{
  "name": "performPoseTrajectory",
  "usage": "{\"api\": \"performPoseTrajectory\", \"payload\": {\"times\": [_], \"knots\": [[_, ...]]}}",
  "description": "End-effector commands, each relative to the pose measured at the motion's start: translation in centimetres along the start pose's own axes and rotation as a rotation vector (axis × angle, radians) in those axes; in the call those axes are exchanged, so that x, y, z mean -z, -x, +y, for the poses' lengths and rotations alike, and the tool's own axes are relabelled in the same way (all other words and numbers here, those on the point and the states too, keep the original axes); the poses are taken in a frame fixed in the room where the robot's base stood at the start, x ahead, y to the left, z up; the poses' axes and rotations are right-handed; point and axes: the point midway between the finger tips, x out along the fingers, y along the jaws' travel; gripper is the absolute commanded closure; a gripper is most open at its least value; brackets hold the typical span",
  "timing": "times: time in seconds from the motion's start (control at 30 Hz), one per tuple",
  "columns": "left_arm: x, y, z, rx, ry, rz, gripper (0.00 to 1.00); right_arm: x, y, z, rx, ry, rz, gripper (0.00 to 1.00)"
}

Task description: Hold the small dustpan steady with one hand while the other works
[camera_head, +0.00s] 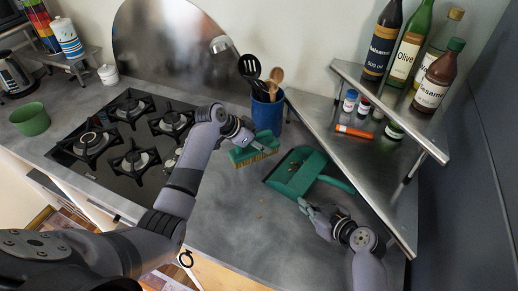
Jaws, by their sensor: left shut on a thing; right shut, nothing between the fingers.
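A green dustpan (296,173) lies on the grey counter right of centre, its handle pointing right toward the corner shelf. A green hand brush (245,154) with tan bristles is just left of the dustpan. My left gripper (248,143) is shut on the brush; its fingers partly hide the brush's handle. My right gripper (303,204) is shut and empty. It is just in front of the dustpan, close to its near edge and off the handle; I cannot tell if it touches. A few small crumbs lie on the counter in front of the dustpan.
A blue utensil crock (267,110) stands behind the brush. A metal corner shelf (345,120) with bottles (410,55) and small jars rises at the right. A gas hob (125,140) is at the left, a green bowl (30,119) beyond it.

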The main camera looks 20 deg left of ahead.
Motion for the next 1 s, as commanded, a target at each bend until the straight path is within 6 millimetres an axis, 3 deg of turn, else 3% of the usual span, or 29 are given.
{"api": "performPoseTrajectory", "payload": {"times": [0.3, 1.0], "knots": [[2.0, 2.2, 0.0, 0.001, -0.002, 0.002, 0.99, 0.0, 0.0, 0.0, 0.0, 0.0, 0.0, 1.0], [2.1, 2.4, -0.1, 0.001, -0.001, 0.002, 0.99, 0.0, 0.0, 0.0, 0.0, 0.0, 0.0, 1.0]]}}
